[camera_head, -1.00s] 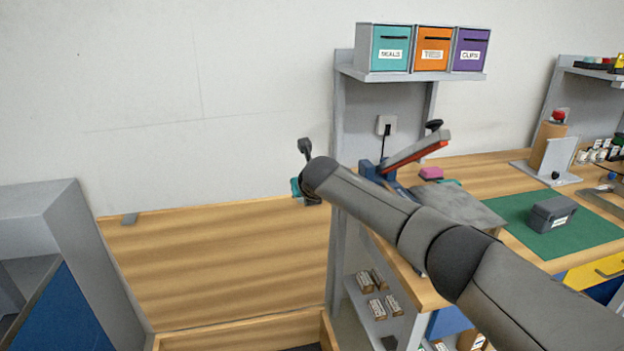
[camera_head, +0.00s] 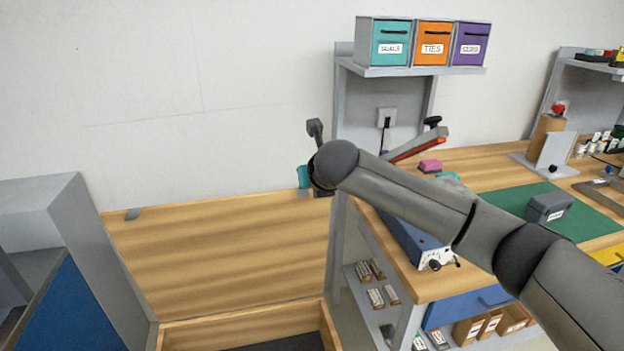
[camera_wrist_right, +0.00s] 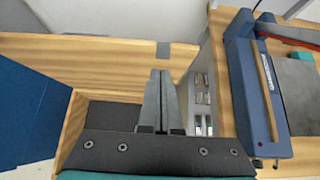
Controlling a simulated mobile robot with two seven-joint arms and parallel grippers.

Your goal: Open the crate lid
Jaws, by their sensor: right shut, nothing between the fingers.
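The wooden crate (camera_head: 245,326) stands at the bottom of the head view, with a dark interior. Its wooden lid (camera_head: 215,255) is raised and stands up at the back, in front of the wall. A small grey metal tab (camera_head: 132,214) sits on the lid's upper edge. In the wrist view the lid (camera_wrist_right: 100,58) fills the upper left, behind the fingers. My right gripper (camera_wrist_right: 158,75) is shut and empty, over the crate opening in that picture. In the head view my right wrist hides most of it. Contact with the lid cannot be told. My left gripper is out of view.
A grey cabinet with a blue panel (camera_head: 70,310) stands left of the crate. A workbench (camera_head: 400,275) with a blue device (camera_head: 415,240) stands to the right. Three labelled bins (camera_head: 432,43) sit on a shelf above. Bare wall lies above the lid.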

